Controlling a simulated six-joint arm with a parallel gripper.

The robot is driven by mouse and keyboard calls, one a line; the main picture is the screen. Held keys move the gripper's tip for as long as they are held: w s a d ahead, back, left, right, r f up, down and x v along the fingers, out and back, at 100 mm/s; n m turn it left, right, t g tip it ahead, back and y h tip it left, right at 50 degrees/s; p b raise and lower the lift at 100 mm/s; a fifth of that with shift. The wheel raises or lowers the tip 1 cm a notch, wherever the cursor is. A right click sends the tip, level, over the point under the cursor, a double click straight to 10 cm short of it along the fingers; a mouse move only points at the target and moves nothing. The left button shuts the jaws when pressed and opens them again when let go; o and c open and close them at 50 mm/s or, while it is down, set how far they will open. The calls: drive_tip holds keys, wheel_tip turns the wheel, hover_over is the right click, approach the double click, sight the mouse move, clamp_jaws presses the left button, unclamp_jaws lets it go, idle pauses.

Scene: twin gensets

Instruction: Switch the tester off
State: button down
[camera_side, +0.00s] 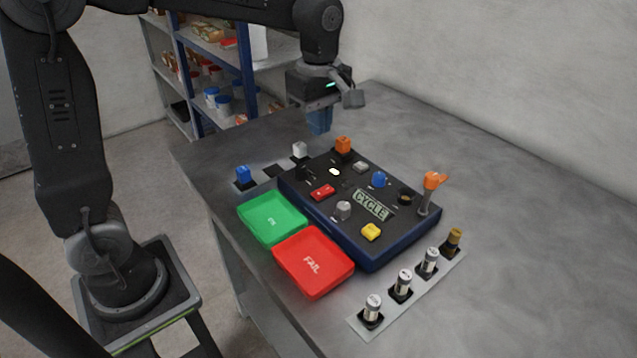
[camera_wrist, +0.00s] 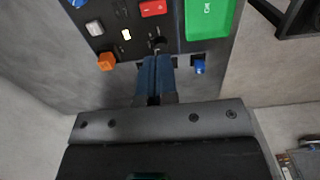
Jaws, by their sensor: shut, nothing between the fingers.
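The tester (camera_side: 318,209) is a dark panel on a blue base on the table, with a display (camera_side: 370,205) reading "CYCLE". On it are a red rocker (camera_side: 322,191), a lit white lamp (camera_side: 334,171), a blue knob (camera_side: 379,179), a grey knob (camera_side: 343,210), a yellow button (camera_side: 371,231) and an orange-topped lever (camera_side: 433,183) at its right end. My gripper (camera_side: 320,131) is shut and empty, above the tester's back edge. In the wrist view its blue fingers (camera_wrist: 155,60) point toward a small black control (camera_wrist: 158,43); the red rocker (camera_wrist: 153,8) lies beyond. Which control switches power is unclear.
A green tray (camera_side: 290,233) and red FAIL tray (camera_side: 347,263) lie in front. Several cylinders stand on a strip (camera_side: 381,319) at right. The table's back right is clear.

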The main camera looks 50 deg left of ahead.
sight(324, 191)
wheel_tip(324, 191, down, 14)
drive_tip(key=shift+f, duration=0.1)
idle(0.5)
drive_tip(key=shift+s+f, duration=0.15)
drive_tip(key=shift+f, duration=0.05)
idle(0.3)
drive_tip(key=shift+w+r, duration=0.25)
drive_tip(key=shift+w, duration=0.6)
wheel_tip(324, 191, up, 14)
idle(0.3)
